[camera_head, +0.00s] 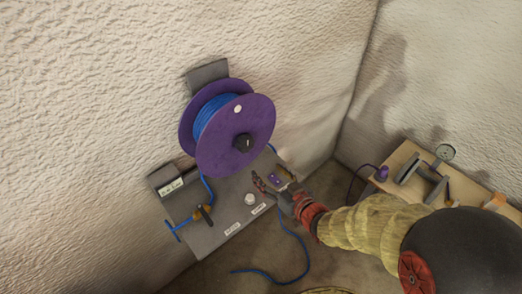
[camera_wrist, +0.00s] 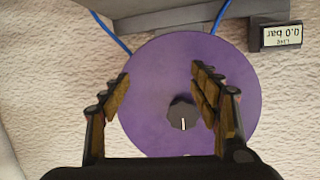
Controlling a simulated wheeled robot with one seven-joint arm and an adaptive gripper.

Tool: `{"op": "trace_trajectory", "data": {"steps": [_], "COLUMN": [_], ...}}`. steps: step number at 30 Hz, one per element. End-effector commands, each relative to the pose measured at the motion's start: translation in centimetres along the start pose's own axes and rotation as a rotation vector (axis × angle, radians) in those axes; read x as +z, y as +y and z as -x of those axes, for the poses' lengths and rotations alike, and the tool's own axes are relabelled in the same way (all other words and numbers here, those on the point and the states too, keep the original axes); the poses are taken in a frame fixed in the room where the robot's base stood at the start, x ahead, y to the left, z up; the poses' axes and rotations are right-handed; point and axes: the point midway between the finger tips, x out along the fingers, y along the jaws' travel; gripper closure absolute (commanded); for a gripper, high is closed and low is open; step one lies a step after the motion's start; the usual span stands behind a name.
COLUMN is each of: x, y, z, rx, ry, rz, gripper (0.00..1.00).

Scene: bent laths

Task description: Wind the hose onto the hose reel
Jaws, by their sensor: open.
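The hose reel (camera_head: 222,142) has two purple discs and hangs on the rough wall. Blue hose (camera_head: 211,113) is wound between its discs. A loose length of hose (camera_head: 306,262) curves over the floor. A black knob (camera_head: 243,143) sits at the reel's centre, and a small white knob is near the rim. My gripper (camera_head: 272,183) is open, below and right of the reel. In the wrist view, the purple disc (camera_wrist: 160,75) fills the middle, with the black knob (camera_wrist: 183,115) between the open fingers of my gripper (camera_wrist: 160,100). I cannot tell whether they touch it.
A display (camera_wrist: 281,37) reads 0.0 bar. A wooden bench (camera_head: 405,160) with tools and a gauge stands at right.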

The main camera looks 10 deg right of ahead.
Motion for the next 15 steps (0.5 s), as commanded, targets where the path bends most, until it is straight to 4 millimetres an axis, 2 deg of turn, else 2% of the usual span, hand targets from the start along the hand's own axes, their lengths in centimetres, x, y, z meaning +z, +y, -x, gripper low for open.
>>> {"op": "trace_trajectory", "data": {"steps": [1,3,6,11,15], "x": [-1.9,-4.4,-6.4,-7.7,-8.1], "y": [-0.9,-1.9,-3.0,-3.5,-3.7], "z": [-0.1,0.1,0.7,0.6,-1.0], "rx": [-0.035,-0.079,-0.122,-0.142,-0.144], "ry": [0.068,0.153,0.230,0.275,0.273], "rz": [-0.005,-0.015,-0.032,-0.055,-0.057], "gripper": [0.38,0.38,0.38,0.38,0.38]}}
